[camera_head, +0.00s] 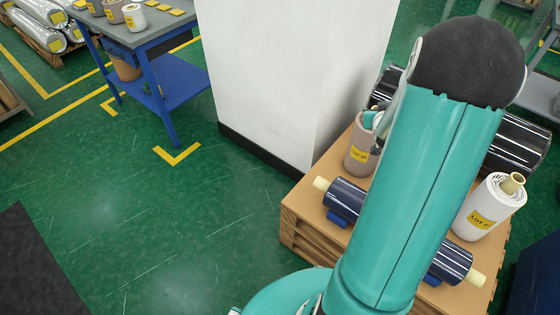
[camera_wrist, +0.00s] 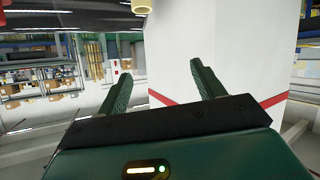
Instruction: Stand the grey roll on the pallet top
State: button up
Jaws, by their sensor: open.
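A grey-brown roll (camera_head: 359,157) with a yellow label stands upright at the pallet's back left, partly hidden by my arm. Similar grey-brown rolls (camera_head: 113,12) stand on the grey table at the upper left. I cannot tell for sure which is the task's grey roll. The pallet top (camera_head: 297,201) is brown board over stacked layers, and my arm covers its middle. My gripper (camera_wrist: 160,75) shows in the wrist view with its two green fingers apart and nothing between them.
A dark blue roll (camera_head: 347,197) lies on the pallet in a blue cradle, and another (camera_head: 452,262) lies right of my arm. A white roll (camera_head: 488,208) stands at the right. A white column (camera_head: 290,75) rises behind the pallet.

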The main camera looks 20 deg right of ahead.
jog(key=a+r+n+g+y, duration=0.1)
jog(key=a+r, duration=0.3)
jog(key=a, duration=0.4)
jog(key=s+a+r+n+y, duration=0.15)
jog(key=a+r, duration=0.25)
jog(key=a, duration=0.4)
jog(key=a+r+g+y, duration=0.1)
jog(key=a+r, duration=0.4)
jog(key=a, duration=0.3)
jog(key=s+a+r+n+g+y, duration=0.3)
jog(key=s+a+y, duration=0.1)
jog(key=s+a, duration=1.2)
jog(key=shift+a, duration=0.8)
jog(key=shift+r, duration=0.1)
